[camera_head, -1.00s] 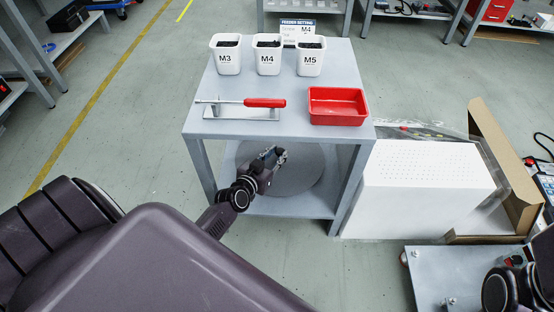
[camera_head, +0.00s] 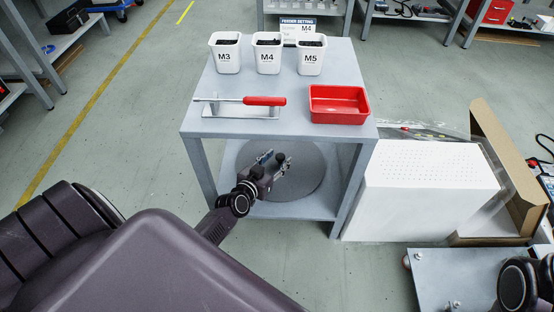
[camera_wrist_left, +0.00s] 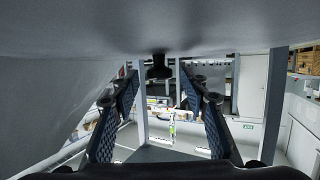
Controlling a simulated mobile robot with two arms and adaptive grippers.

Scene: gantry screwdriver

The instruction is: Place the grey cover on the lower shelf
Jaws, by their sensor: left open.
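The grey cover (camera_head: 311,176) is a large round disc lying on the lower shelf (camera_head: 235,208) of the grey table. My left gripper (camera_head: 274,158) is over the cover's left part, under the tabletop, and hides some of it. In the left wrist view, both fingers (camera_wrist_left: 160,100) are spread apart with nothing between their tips. A black knob (camera_wrist_left: 159,68) on a broad grey surface shows beyond them, centred between the fingers and apart from them; I take this surface to be the cover. My right gripper is not in view.
On the tabletop (camera_head: 300,88) are white bins M3 (camera_head: 226,58), M4 (camera_head: 267,59) and M5 (camera_head: 311,61), a red-handled screwdriver (camera_head: 264,101) on a stand and a red tray (camera_head: 338,118). A white box (camera_head: 430,200) stands close on the right.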

